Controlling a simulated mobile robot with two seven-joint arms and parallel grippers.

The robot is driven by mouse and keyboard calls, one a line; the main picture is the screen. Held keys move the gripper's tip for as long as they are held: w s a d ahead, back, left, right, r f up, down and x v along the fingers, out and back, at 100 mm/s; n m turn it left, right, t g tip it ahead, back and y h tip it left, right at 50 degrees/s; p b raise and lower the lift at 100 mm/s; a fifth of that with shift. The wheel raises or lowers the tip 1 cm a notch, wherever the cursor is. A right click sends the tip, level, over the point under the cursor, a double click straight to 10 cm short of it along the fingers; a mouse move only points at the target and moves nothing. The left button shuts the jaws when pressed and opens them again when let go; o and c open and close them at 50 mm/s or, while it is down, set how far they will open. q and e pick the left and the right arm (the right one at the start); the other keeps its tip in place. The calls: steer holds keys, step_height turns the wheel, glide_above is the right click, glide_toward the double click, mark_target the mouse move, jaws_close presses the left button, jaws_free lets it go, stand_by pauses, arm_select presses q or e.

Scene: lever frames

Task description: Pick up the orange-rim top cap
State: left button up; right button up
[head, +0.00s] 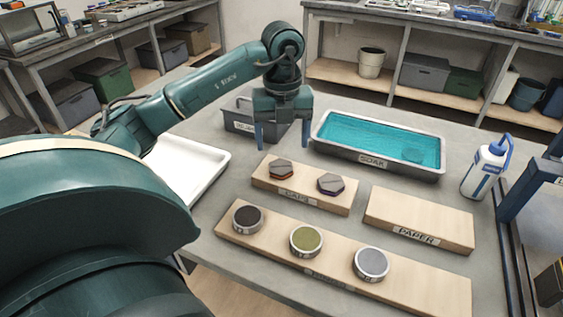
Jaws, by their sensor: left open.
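Two dark grey six-sided caps lie on the wooden caps board (304,199). The left cap (281,168) shows a reddish-orange edge under its top, which fits the orange-rim top cap. The right cap (331,184) is similar, and its rim colour is hard to make out. My left gripper (282,146) points down behind the left cap in the picture, its two blue fingers wide apart with nothing between them. It is apart from both caps. My right gripper is not in view.
A long front board (430,289) holds three round jars. A paper board (440,220), a soak tray (332,150) of blue liquid and a white bottle (485,168) stand to the right. A grey bin (238,121) is beside the gripper, a white tray (205,160) left.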

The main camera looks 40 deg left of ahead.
mark_target(281, 166)
arm_select(q)
steer(key=shift+a+f, duration=0.15)
steer(key=shift+f, duration=1.65)
steer(key=shift+a+f, duration=0.1)
steer(key=shift+f, duration=1.65)
steer(key=shift+c, duration=0.4)
steer(key=shift+r, duration=0.1)
steer(key=c, duration=1.2)
